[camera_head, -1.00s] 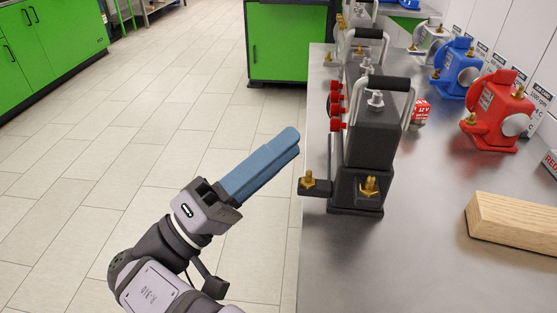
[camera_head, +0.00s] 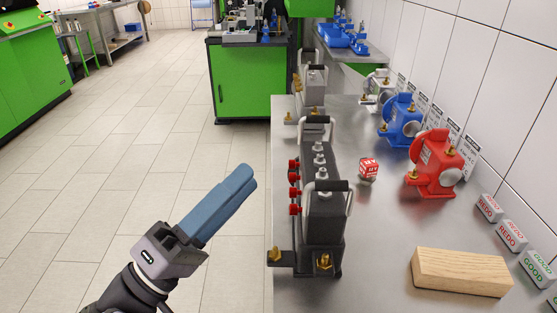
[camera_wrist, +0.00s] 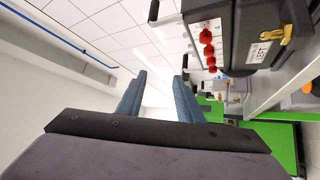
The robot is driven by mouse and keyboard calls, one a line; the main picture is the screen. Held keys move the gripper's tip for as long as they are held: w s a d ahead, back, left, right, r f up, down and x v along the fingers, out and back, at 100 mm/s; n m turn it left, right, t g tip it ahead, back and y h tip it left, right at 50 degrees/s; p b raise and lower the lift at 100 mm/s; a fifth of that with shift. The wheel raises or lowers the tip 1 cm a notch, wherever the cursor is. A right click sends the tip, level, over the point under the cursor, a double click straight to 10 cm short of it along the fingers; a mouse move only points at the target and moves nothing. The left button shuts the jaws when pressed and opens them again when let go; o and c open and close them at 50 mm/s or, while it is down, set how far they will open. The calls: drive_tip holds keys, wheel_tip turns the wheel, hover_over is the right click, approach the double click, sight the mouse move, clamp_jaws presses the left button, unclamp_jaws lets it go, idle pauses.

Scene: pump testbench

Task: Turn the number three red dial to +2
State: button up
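The black pump block (camera_head: 325,215) stands upright on the metal bench. Several small red dials (camera_head: 294,179) sit in a row on its left side. They show in the wrist view as a row of red knobs (camera_wrist: 209,50) on a pale panel. Their numbers and settings are too small to read, so I cannot tell which is number three. My gripper (camera_head: 247,175) has long blue fingers and is left of the block, over the floor, clear of the dials. In the wrist view the fingers (camera_wrist: 160,76) stand apart with nothing between them.
A metal handle (camera_head: 318,187) and brass fittings (camera_head: 275,254) stick out from the block. The floor left of the bench is clear.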

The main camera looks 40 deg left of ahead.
wheel_tip(320, 180, up, 10)
drive_tip(key=a+n+p, duration=0.1)
drive_tip(key=n+p, duration=0.1)
drive_tip(key=p, duration=1.1)
drive_tip(key=n+g+p, duration=0.5)
drive_tip(key=g+p, duration=0.1)
drive_tip(key=g, duration=0.2)
approach(295, 193)
drive_tip(key=a+f, duration=0.1)
drive_tip(key=p+x, duration=0.3)
drive_tip(key=x, duration=0.4)
drive_tip(key=shift+w+h, duration=0.25)
drive_tip(key=shift+h, duration=0.05)
drive_tip(key=shift+r, duration=0.1)
clamp_jaws()
